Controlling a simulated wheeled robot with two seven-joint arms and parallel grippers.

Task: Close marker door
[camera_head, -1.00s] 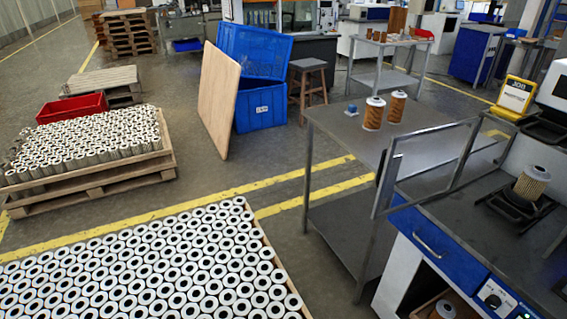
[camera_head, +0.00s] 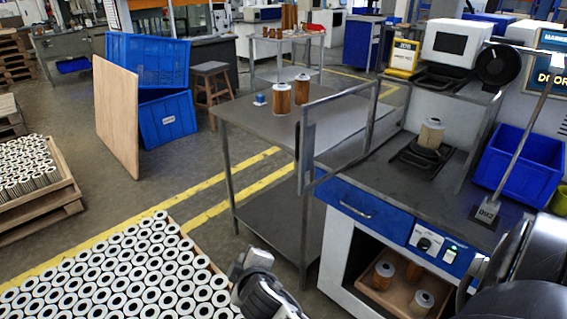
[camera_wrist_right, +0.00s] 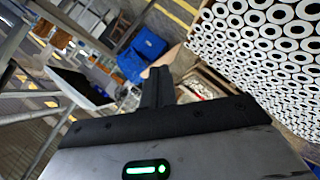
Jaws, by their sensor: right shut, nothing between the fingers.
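The marker door (camera_head: 340,132) is a clear panel in a grey metal frame. It stands open, swung out at the left of the marker bench, and overlaps the grey table in the head view. A dark upright bar sits on its free left edge. A pale filter cartridge (camera_head: 431,134) stands upright on the black fixture in the marker. My right gripper (camera_head: 240,268) is low in the head view, left of the bench and apart from the door. Its shut, empty fingers also show in the right wrist view (camera_wrist_right: 157,84). My left gripper is out of view.
A grey table (camera_head: 240,112) with orange-brown filters stands behind the door. White filters (camera_head: 120,270) fill a pallet at lower left. A blue bin (camera_head: 520,165) and a slanted rod (camera_head: 520,135) stand on the bench's right. An open bay below holds a box of filters (camera_head: 375,297).

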